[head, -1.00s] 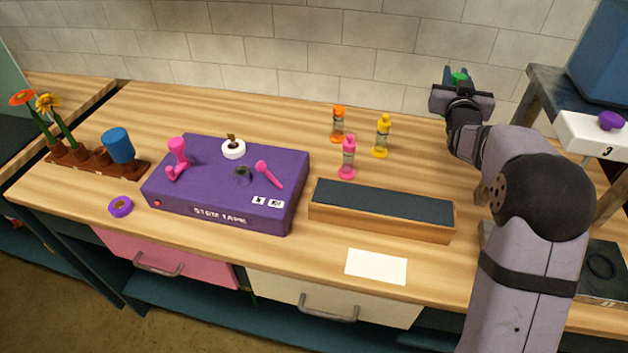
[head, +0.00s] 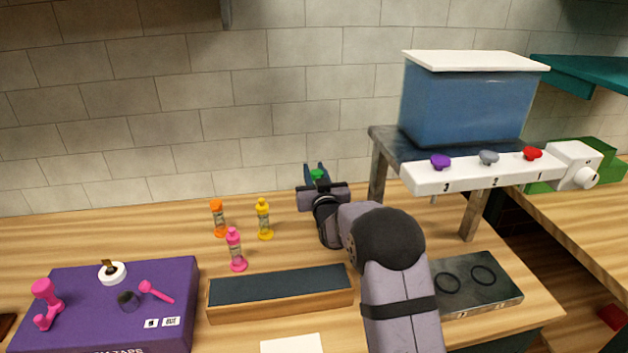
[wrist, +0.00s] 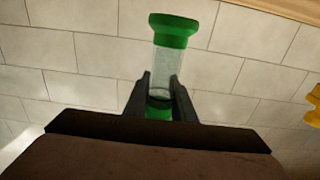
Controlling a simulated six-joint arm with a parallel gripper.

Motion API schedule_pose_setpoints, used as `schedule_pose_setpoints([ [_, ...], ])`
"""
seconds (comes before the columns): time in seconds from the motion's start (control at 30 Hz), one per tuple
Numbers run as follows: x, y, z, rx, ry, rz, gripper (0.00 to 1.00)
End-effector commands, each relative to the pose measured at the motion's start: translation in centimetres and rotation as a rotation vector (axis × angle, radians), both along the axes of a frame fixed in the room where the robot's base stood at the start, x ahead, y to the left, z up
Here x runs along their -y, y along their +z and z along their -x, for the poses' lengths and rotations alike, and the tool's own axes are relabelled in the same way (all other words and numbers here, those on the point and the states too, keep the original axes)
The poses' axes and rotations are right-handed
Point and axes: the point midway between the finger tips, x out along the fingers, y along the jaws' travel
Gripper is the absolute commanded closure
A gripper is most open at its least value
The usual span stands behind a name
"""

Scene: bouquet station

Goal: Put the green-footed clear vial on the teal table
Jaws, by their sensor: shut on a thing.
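The green-footed clear vial (wrist: 168,65) shows in the wrist view, with a clear body and green ends. My gripper (wrist: 160,95) is shut on it near its lower end in that view. In the head view my gripper (head: 318,182) is raised in front of the tiled wall, and only a bit of the vial's green (head: 317,175) shows between the fingers. A teal slab (head: 585,75) is at the upper right edge of the head view. I cannot tell whether it is the teal table.
Orange (head: 218,218), yellow (head: 263,220) and pink (head: 236,250) vials stand left of my gripper. A blue tank (head: 468,105) on a stand with a knobbed white panel (head: 470,178) rises to the right. A wooden box (head: 280,292) and hot plate (head: 475,284) lie nearer.

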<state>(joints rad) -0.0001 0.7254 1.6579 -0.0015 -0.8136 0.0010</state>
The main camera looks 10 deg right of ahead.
Motion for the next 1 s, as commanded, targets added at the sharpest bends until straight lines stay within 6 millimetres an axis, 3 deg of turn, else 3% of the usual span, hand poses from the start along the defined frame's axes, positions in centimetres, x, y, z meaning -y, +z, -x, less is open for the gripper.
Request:
schedule_pose_setpoints([
  [0.23,0.0,-2.4,0.0,0.002,0.000,0.000,1.00],
  [1.0,0.0,-3.7,0.0,0.004,0.000,0.000,1.00],
])
